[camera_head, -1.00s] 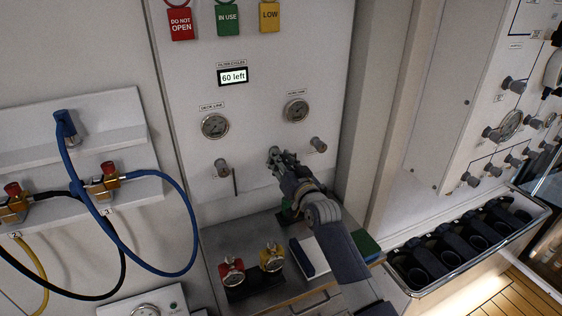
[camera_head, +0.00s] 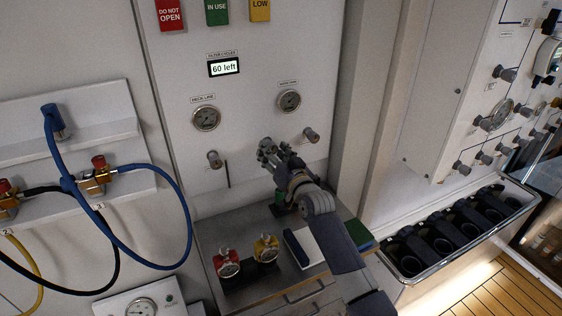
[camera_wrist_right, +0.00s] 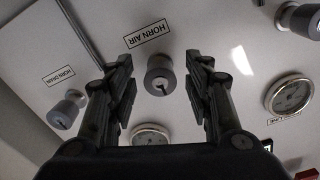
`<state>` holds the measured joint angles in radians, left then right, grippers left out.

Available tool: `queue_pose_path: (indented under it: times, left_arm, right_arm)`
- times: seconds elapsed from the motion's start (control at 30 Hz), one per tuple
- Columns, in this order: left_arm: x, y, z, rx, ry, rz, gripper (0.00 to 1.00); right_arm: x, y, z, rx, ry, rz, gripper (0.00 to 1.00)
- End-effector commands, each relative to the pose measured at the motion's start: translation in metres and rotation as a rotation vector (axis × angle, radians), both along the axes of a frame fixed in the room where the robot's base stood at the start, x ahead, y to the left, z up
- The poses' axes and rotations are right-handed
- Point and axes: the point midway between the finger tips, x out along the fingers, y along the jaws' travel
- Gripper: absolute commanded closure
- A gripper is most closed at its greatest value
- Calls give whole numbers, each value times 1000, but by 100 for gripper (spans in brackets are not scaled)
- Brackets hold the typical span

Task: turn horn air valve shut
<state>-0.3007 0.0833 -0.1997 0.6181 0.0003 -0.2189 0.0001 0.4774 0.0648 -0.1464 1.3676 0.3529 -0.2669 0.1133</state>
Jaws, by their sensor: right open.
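In the right wrist view the horn air valve is a round grey knob (camera_wrist_right: 160,75) with a dark pointer slot, beside the label HORN AIR (camera_wrist_right: 147,33). My right gripper (camera_wrist_right: 160,82) is open, with one finger on each side of the knob as seen there. I cannot tell how deep the fingers reach or whether they touch it. In the head view my right gripper (camera_head: 267,150) is in front of the lower panel and hides part of it. I cannot pick out the horn air valve there for certain. My left gripper is out of view.
A HORN DRAIN knob (camera_wrist_right: 67,110) is close by in the wrist view. The panel (camera_head: 180,80) has gauges (camera_head: 206,118) and a left knob (camera_head: 214,158). Red (camera_head: 227,264) and yellow (camera_head: 266,249) valve fittings stand on the counter below. Blue and black hoses hang at left.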

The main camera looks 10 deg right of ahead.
Motion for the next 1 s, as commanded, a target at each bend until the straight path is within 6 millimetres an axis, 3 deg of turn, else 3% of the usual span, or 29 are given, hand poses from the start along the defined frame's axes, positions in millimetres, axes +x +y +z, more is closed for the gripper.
queue_pose_path:
  times: [0.17,0.6,0.8,1.0]
  left_arm:
    - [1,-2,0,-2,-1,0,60]
    - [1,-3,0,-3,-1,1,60]
    - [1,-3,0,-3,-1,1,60]
    - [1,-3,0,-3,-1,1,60]
  right_arm:
    - [-20,-4,-2,0,1,-1,53]
    - [-94,-19,-2,-1,3,-1,53]
    - [-111,-22,-1,0,3,-1,53]
    - [-114,-23,-1,1,1,-1,53]
